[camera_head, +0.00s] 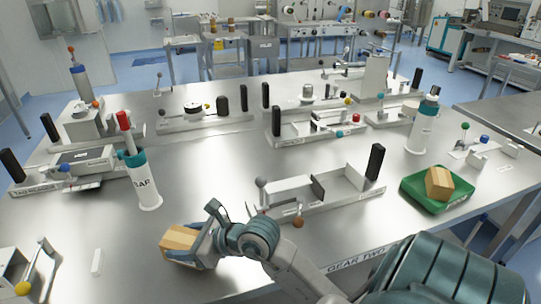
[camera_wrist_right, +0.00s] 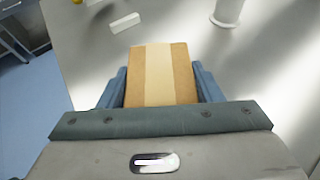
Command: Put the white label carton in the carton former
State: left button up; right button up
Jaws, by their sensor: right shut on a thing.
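My right gripper (camera_head: 192,245) is shut on a tan carton (camera_head: 179,239) over the front left of the steel table. In the right wrist view the same carton (camera_wrist_right: 161,76) sits between the blue fingers, with a broad pale stripe along its upper face. A clear white label on it cannot be made out. A low white fixture (camera_head: 340,188) with upright walls and a black post stands right of the gripper, probably the carton former; its name cannot be read. A second tan carton (camera_head: 439,183) sits in a green tray (camera_head: 411,192) at the right. My left gripper is out of view.
A white bottle with a red top (camera_head: 143,180) stands behind the held carton. A white block (camera_head: 97,262) lies to its left, near a yellow-knobbed lever (camera_head: 24,287). Several devices line the back. Bare table lies between the bottle and the low fixture.

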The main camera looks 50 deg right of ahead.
aim_at(333, 188)
jog(key=l+u, duration=0.1)
jog(key=u, duration=0.4)
jog(key=k+l+u, duration=0.1)
jog(key=u, duration=0.4)
jog(key=k+u, duration=0.15)
jog(key=u, duration=0.35)
jog(key=k+l+u, duration=0.2)
jog(key=k, duration=0.3)
jog(key=k+z, duration=0.2)
jog(key=z, duration=0.25)
jog(key=k+z, duration=0.2)
jog(key=z, duration=0.25)
jog(key=k+l+z, duration=0.1)
jog(key=z, duration=0.35)
jog(key=k+l, duration=0.05)
jog(key=k, duration=0.05)
